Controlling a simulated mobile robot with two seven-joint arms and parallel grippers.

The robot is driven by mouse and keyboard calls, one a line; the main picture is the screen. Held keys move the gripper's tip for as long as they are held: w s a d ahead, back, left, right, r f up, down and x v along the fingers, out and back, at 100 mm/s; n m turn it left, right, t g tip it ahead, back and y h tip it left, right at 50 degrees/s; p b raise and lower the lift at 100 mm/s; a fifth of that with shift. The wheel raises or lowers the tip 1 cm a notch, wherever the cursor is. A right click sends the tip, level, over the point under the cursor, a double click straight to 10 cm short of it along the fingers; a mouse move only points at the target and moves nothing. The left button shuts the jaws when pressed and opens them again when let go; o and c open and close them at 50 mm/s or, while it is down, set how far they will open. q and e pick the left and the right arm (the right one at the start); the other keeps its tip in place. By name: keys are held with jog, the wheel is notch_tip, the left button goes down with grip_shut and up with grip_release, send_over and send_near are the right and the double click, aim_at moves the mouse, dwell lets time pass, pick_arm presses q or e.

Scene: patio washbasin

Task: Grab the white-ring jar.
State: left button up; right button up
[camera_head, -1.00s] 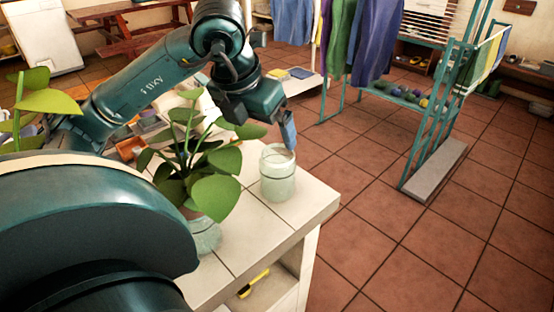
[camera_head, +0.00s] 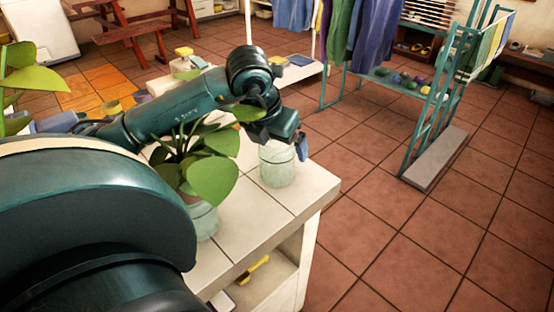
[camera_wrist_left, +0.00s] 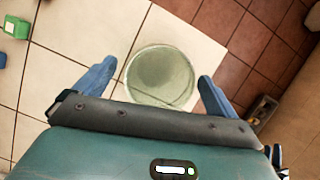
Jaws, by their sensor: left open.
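A pale green, see-through jar (camera_head: 278,170) stands upright near the right corner of the white-tiled counter. In the left wrist view the jar (camera_wrist_left: 162,82) is seen from above as a round rim between the two blue fingers. My left gripper (camera_head: 286,143) is open, low at the top of the jar, and hides part of its rim. In the wrist view the left gripper's (camera_wrist_left: 156,76) fingers stand on either side of the jar, with gaps showing. I cannot make out a separate white ring. My right gripper is not in view.
A potted plant (camera_head: 212,175) with broad leaves stands close left of the jar, its leaves by my left arm. The counter (camera_head: 250,235) ends just right of the jar. A yellow-handled item (camera_head: 256,270) lies on the shelf below. A teal rack (camera_head: 436,110) stands beyond.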

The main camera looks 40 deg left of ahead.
pick_arm(q)
jog(key=shift+w+f, duration=0.25)
jog(key=shift+f, duration=0.45)
jog(key=shift+c, duration=0.5)
jog(key=c, duration=1)
jog(key=shift+r, duration=0.15)
